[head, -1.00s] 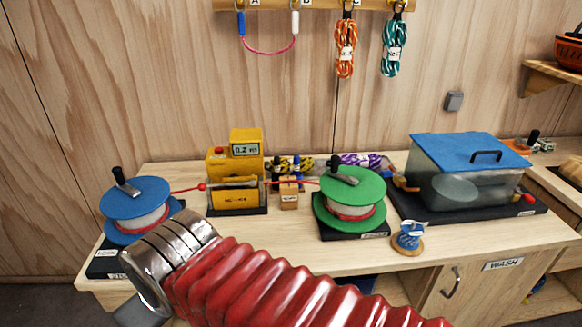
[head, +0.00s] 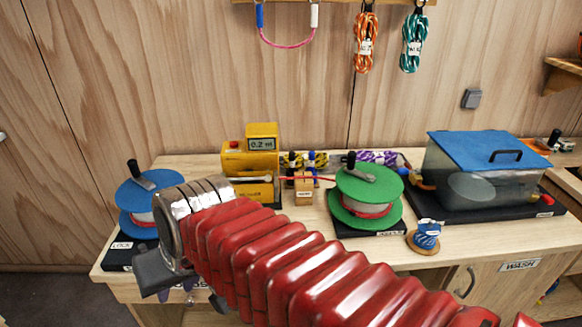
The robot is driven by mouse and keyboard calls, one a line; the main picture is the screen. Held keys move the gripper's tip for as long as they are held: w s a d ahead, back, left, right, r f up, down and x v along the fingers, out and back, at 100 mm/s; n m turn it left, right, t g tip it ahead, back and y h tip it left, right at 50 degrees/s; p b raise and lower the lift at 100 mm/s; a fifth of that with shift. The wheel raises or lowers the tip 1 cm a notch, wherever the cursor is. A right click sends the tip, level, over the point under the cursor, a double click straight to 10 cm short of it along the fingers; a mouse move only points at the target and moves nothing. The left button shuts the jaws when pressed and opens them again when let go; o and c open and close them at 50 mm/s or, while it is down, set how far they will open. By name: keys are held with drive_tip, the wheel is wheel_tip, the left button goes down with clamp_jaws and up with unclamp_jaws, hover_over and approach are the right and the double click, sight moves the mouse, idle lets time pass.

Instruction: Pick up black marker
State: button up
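A thin dark upright shape, which looks like the black marker (head: 292,164), stands in the small wooden block holder (head: 304,196) near the back middle of the bench. A blue marker (head: 311,163) stands beside it on the right. A red cord passes across in front of them. My gripper (head: 180,290) is at the lower left, below the metal collar at the end of my red arm. It is mostly hidden behind the arm, and its fingers do not show clearly. It is well to the left of and nearer than the holder.
A yellow meter (head: 252,160) stands left of the holder and a green reel (head: 365,195) right of it. A blue reel (head: 140,190) is at the left. A lidded clear tank (head: 475,172) and a small blue spool (head: 425,234) are at the right.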

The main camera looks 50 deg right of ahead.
drive_tip(key=w+d+m+t+y, duration=0.1)
drive_tip(key=w+d+m+y, duration=0.1)
drive_tip(key=w+d+m, duration=0.8)
drive_tip(key=m+t+h, duration=0.6)
drive_tip(key=m+t, duration=0.1)
drive_tip(key=m, duration=1.9)
approach(294, 159)
drive_tip(key=s+r, duration=0.1)
drive_tip(key=s, duration=0.1)
drive_tip(key=shift+s+a+r, duration=0.15)
drive_tip(key=shift+a, duration=0.2)
drive_tip(key=x, duration=0.8)
drive_tip(key=shift+w, duration=0.2)
